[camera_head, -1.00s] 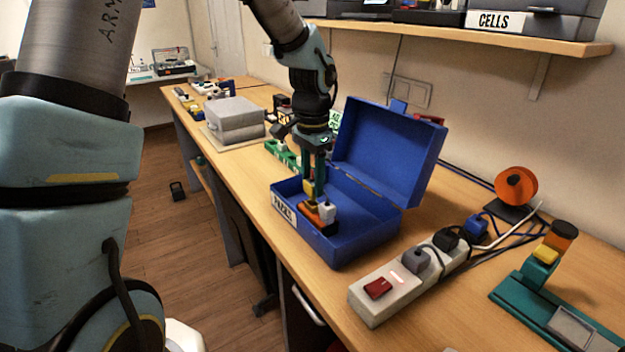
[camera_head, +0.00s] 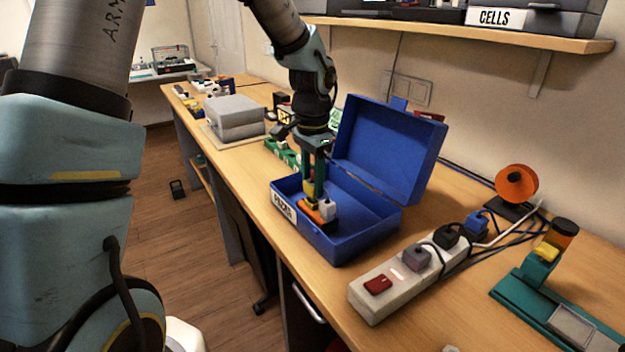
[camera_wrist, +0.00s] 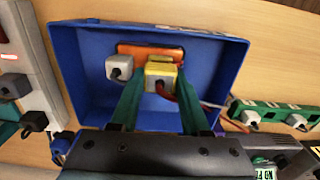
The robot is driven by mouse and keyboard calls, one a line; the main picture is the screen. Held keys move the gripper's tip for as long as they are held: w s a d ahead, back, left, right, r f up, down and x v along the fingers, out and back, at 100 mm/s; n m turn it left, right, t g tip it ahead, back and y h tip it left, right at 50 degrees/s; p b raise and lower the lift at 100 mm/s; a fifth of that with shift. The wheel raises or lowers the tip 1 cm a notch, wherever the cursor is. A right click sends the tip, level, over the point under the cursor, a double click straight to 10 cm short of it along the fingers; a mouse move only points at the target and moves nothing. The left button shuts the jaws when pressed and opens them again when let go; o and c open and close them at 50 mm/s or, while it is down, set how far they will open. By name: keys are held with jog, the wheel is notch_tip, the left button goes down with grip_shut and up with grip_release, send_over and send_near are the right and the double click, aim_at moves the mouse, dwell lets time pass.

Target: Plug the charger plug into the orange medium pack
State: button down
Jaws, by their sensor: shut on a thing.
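The orange pack (camera_wrist: 140,49) lies inside the open blue case, against its wall; it also shows in the head view (camera_head: 317,216). My gripper (camera_wrist: 160,84) is over the case, its green fingers shut on a yellow plug (camera_wrist: 161,72) with a red cable. In the head view my gripper (camera_head: 314,190) points down, and the yellow plug (camera_head: 309,191) is at the pack's edge. The plug overlaps the pack in the wrist view; whether it is seated I cannot tell. A white-grey plug (camera_wrist: 120,67) is on the pack, beside the yellow one.
The blue case (camera_head: 355,250) has its lid raised behind my gripper. A power strip (camera_head: 380,308) with plugs stands to the right, and a green stand (camera_head: 540,300) beyond it. A grey box (camera_head: 235,118) and green blocks (camera_head: 283,153) are further back. The rest of the case floor is clear.

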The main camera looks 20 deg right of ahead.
aim_at(312, 182)
jog(key=shift+f+b, duration=0.5)
jog(key=shift+f, duration=0.4)
jog(key=shift+c, duration=1.5)
grip_release()
jog(key=shift+r, duration=0.1)
notch_tip(312, 182, up, 11)
jog(key=shift+f+b, duration=0.15)
jog(key=shift+b, duration=0.8)
jog(key=s+a+f+n, duration=0.1)
jog(key=a+f+n, duration=0.2)
jog(key=a, duration=0.7)
jog(key=s+a+f+n+t, duration=0.1)
jog(key=a+f+n, duration=0.2)
jog(key=a+n, duration=0.3)
jog(key=s+a+f+n, duration=0.2)
jog(key=a+n, duration=0.3)
jog(key=a, duration=0.9)
jog(key=shift+f+n+t, duration=0.3)
jog(key=shift+f, duration=0.45)
